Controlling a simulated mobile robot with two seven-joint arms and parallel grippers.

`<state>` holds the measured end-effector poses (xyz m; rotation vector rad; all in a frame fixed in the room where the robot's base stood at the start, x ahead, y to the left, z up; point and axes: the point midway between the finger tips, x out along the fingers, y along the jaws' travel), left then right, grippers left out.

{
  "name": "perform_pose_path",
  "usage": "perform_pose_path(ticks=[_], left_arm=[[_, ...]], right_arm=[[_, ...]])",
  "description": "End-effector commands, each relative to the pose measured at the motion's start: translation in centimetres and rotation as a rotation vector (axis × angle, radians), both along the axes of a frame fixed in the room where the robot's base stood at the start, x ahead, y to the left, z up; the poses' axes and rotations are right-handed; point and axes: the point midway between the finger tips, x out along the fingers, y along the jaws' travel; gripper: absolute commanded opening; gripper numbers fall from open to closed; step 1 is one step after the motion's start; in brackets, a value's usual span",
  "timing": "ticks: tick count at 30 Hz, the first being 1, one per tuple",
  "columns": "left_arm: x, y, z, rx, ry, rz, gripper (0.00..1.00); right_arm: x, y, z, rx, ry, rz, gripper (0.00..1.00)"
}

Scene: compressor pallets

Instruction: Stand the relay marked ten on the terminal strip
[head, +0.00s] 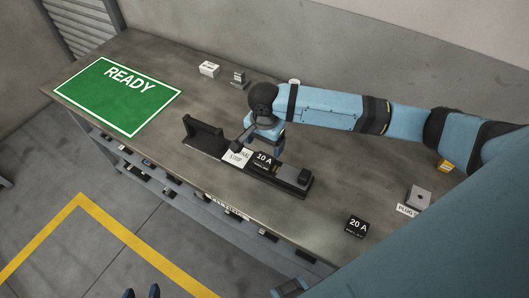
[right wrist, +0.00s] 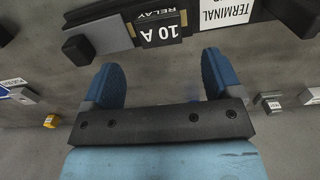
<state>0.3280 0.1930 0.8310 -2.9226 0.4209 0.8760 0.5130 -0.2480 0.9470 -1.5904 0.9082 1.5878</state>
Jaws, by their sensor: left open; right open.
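A black relay marked 20 A (head: 357,227) sits near the bench's front edge. A grey block (head: 418,195) stands at the right. A white box (head: 208,69) and a grey part (head: 238,78) stand at the back. A green READY mat (head: 118,95) covers the left end.

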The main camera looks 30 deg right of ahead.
Motion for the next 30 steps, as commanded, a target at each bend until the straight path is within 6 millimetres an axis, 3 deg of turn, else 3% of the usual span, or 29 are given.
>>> perform_pose_path(ticks=[4, 10, 26, 30], left_arm=[[0.0, 0.0, 0.0, 0.0, 0.001, 0.0, 0.56], [0.0, 0.0, -0.1, 0.001, 0.003, 0.0, 0.56], [0.0, 0.0, -0.1, 0.001, 0.003, 0.0, 0.56], [0.0, 0.0, 0.2, 0.001, 0.003, 0.0, 0.56]], right_arm=[[0.0, 0.0, 2.5, 0.001, -0.001, 0.0, 0.84], [0.0, 0.0, 4.1, 0.0, 0.0, 0.001, 0.84], [0.0, 0.0, 4.1, 0.001, 0.001, 0.002, 0.84], [-0.5, 1.4, 3.2, 0.046, -0.021, 0.061, 0.84]])
